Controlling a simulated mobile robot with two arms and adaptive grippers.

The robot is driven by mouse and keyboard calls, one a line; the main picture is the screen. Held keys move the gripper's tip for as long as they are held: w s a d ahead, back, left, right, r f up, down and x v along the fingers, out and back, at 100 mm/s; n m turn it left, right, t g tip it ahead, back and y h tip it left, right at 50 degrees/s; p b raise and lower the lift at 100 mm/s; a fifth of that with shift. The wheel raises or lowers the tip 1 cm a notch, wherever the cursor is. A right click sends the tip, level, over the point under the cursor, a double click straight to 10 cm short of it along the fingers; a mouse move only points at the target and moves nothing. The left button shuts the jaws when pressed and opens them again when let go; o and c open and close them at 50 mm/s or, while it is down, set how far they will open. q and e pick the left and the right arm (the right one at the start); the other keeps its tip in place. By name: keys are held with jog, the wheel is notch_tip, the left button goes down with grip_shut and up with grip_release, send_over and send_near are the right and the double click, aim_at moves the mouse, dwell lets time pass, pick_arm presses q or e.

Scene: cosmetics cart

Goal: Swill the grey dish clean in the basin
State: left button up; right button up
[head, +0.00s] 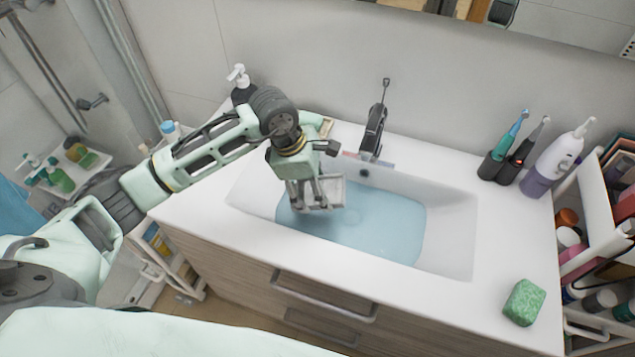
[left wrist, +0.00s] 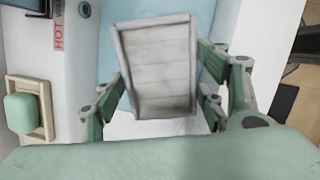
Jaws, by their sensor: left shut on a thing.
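The grey dish (head: 331,190) is a small rectangular dish with ridges inside. My left gripper (head: 312,198) is shut on it and holds it over the left part of the basin (head: 452,225). The basin is white and holds blue water (head: 375,228). In the left wrist view the dish (left wrist: 158,65) sits between the two fingers, its hollow side facing the camera, with pale marks on it. Whether its lower edge touches the water I cannot tell. My right gripper is not in view.
A black faucet (head: 374,130) stands behind the basin. A green sponge (head: 524,302) lies on the counter at the right. Electric toothbrushes (head: 508,150) and a white-purple device (head: 556,160) stand at the back right. In the left wrist view a green soap (left wrist: 21,112) sits on a wooden dish.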

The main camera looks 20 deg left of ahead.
aim_at(313, 195)
pick_arm(q)
jog(key=shift+f, duration=0.45)
jog(key=shift+f+b, duration=0.35)
notch_tip(313, 195, down, 4)
jog(key=b, duration=0.2)
jog(key=shift+r+b, duration=0.2)
jog(key=shift+b, duration=0.15)
notch_tip(313, 195, down, 5)
jog(key=b, duration=0.4)
jog(key=shift+b, duration=0.3)
notch_tip(313, 195, down, 3)
jog(key=b, duration=0.3)
jog(key=shift+f, duration=0.1)
jog(key=shift+s+d+f+b, duration=0.1)
jog(key=shift+s+f+b, duration=0.1)
jog(key=shift+f+b, duration=0.2)
jog(key=shift+c, duration=1.4)
jog(key=shift+f, duration=0.15)
jog(key=shift+c, duration=1.2)
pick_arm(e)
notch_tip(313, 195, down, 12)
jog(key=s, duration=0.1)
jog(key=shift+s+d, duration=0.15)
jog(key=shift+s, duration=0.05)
